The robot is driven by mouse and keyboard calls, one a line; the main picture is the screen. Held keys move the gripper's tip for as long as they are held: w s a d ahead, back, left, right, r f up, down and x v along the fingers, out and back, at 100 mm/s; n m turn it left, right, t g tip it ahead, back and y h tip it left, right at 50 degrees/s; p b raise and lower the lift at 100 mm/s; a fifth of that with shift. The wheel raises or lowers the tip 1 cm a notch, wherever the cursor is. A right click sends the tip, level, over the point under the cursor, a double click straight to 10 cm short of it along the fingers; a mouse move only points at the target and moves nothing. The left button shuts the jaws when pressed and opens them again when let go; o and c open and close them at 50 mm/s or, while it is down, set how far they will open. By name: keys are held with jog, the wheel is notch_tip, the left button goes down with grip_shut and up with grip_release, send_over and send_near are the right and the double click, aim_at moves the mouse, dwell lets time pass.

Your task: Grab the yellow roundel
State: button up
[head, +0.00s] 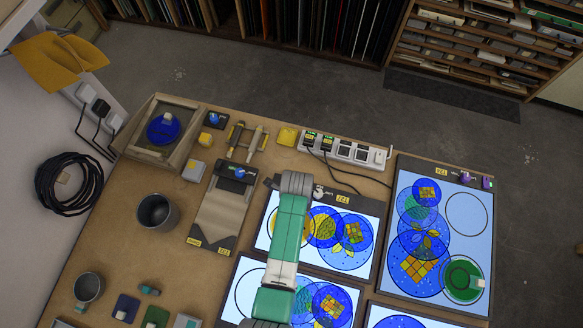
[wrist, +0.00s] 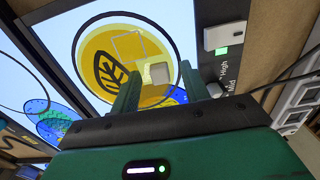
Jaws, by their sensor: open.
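The yellow roundel (wrist: 150,48) is a round yellow glass disc with a dark leaf drawing and a pale square outline. It lies on a lit white panel in the wrist view, with a pale blocky knob (wrist: 159,73) on it. My gripper (wrist: 162,78) is open, its two green fingers on either side of the knob as seen from the wrist. I cannot tell whether they touch it. In the head view, my arm covers most of the yellow roundel (head: 277,222); only slivers of it show. My fingers are hidden there.
Overlapping blue roundels (head: 354,232) lie on the same panel to the right. Another lit panel (head: 466,190) stands further right. A power strip (head: 345,151) with cables runs behind. A dark cup (head: 156,212) and a wooden tray (head: 187,147) with a blue disc stand left.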

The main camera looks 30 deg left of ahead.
grip_shut()
jog(key=shift+r, duration=0.1)
jog(key=shift+r, duration=0.2)
notch_tip(320, 180, up, 3)
jog(key=shift+r, duration=0.15)
jog(key=s+d+r, duration=0.1)
jog(key=s+d, duration=0.3)
jog(key=s, duration=1.1)
jog(key=shift+s+d, duration=0.15)
jog(key=shift+s, duration=0.1)
